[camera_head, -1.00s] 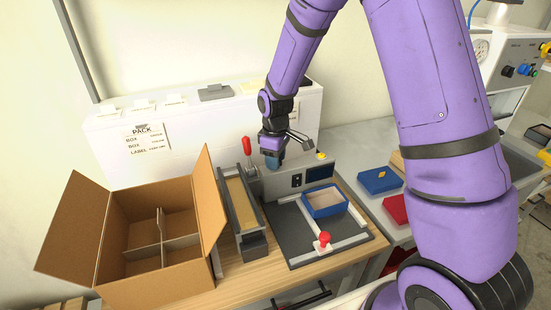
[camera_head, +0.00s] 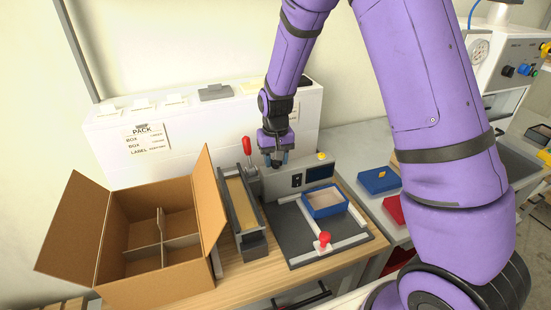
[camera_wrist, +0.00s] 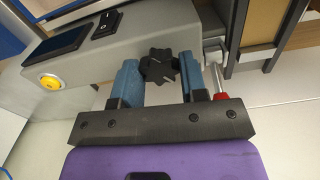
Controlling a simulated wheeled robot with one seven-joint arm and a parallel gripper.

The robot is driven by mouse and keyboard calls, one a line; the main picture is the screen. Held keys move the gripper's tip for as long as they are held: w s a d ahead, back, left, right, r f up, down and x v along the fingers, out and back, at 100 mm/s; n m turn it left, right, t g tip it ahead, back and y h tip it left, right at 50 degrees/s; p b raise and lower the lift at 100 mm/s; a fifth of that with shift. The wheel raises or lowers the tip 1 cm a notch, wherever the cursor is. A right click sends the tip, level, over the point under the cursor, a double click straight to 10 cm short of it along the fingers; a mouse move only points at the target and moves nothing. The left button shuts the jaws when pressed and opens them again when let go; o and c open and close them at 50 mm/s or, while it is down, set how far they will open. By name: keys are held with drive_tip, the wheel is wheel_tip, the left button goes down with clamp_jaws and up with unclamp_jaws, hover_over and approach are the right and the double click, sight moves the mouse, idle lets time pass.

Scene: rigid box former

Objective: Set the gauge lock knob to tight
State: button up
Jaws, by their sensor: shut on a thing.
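The gauge lock knob (camera_wrist: 160,67) is black and lobed, with a pale pointer mark, in the wrist view. It sits on the side of a grey housing (camera_wrist: 75,68). My gripper (camera_wrist: 159,61) has its two blue fingers on either side of the knob, shut on it. In the head view my gripper (camera_head: 277,162) is at the back of the grey machine (camera_head: 296,181), near the red-handled lever (camera_head: 246,146). The knob is hidden there. I cannot read any tight marking.
A yellow button (camera_wrist: 48,81) and a black rocker switch (camera_wrist: 106,22) are on the housing. The red lever grip (camera_wrist: 220,96) is close to the right finger. An open divided carton (camera_head: 200,207) stands left. A blue box (camera_head: 325,203) lies on the machine bed.

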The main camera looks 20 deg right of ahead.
drive_tip(key=m, duration=0.6)
drive_tip(key=shift+m, duration=0.4)
idle(0.4)
drive_tip(key=o, duration=0.9)
wheel_tip(320, 180, up, 11)
drive_tip(key=shift+f, duration=0.1)
